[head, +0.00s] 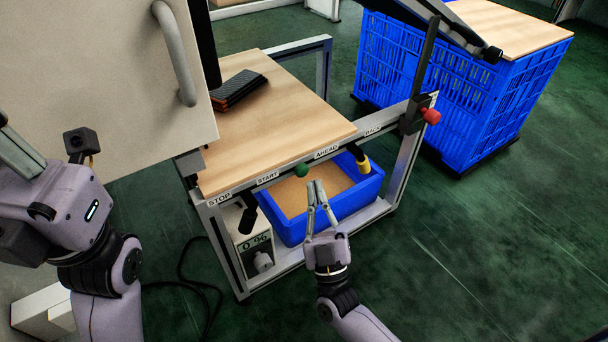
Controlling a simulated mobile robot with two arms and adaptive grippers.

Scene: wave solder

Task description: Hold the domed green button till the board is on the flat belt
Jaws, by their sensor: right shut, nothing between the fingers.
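The domed green button (301,170) sits on the front rail of the wooden-topped table, between the START and AHEAD labels. My right gripper (316,184) is in front of the rail, just below and right of the button, fingers pointing up towards it. It is shut with nothing between its fingers. I cannot tell whether its tips touch the button. My left arm is at the left edge; its gripper (18,150) is only partly in view, and its jaw state does not show. I can make out no circuit board or flat belt.
A dark stack with orange edges (238,88) lies on the wooden tabletop (290,115). A black knob (247,218) and a yellow one (363,164) flank the green button. A blue bin (350,205) stands below. A grey cabinet door (110,80) fills the upper left.

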